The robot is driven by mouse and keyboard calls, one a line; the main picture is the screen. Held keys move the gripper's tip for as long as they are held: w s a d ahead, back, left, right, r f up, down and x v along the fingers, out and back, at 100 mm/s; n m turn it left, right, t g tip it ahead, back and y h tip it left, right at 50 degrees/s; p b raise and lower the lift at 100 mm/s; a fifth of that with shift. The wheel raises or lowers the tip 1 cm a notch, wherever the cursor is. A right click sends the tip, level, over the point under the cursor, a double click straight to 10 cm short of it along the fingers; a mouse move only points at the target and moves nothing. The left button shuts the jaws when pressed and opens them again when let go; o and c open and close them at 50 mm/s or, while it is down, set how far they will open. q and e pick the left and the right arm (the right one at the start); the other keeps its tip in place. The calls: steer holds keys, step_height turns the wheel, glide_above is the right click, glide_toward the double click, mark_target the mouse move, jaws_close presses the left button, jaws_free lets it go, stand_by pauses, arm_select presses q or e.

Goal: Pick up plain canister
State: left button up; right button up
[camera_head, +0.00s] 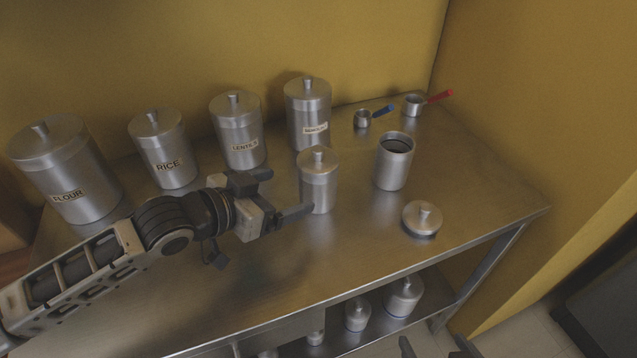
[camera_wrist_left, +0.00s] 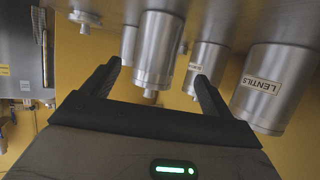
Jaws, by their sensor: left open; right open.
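The plain canister (camera_head: 319,188) is a small lidded steel canister with a knob and no label. It stands upright on the steel table, in front of the labelled row. My left gripper (camera_head: 288,192) is open, its fingers pointing towards the canister from the left; one fingertip overlaps its lower left edge in the head view. In the left wrist view, the picture is upside down and the plain canister (camera_wrist_left: 158,48) shows between the open fingers (camera_wrist_left: 157,72), beyond their tips. My right gripper (camera_head: 436,347) shows only as dark fingertips at the bottom edge, open and empty.
Canisters labelled FLOUR (camera_head: 70,170), RICE (camera_head: 163,150), LENTILS (camera_head: 238,130) and another labelled one (camera_head: 308,112) stand behind. An open canister (camera_head: 394,163), its loose lid (camera_head: 422,219) and two small pans (camera_head: 363,119) (camera_head: 412,105) lie right. The table front is clear.

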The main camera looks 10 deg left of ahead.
mark_target(303, 185)
arm_select(q)
steer(key=x, duration=0.3)
steer(key=shift+w+d+f, duration=0.1)
steer(key=shift+w+d, duration=0.15)
steer(key=shift+d+r+x, duration=0.15)
steer(key=shift+x, duration=1.2)
steer(key=shift+d+r+x, duration=0.1)
steer(key=shift+r+x, duration=0.1)
steer(key=shift+x, duration=1.15)
steer(key=c, duration=1.1)
steer(key=shift+r, duration=0.1)
steer(key=shift+c, duration=0.7)
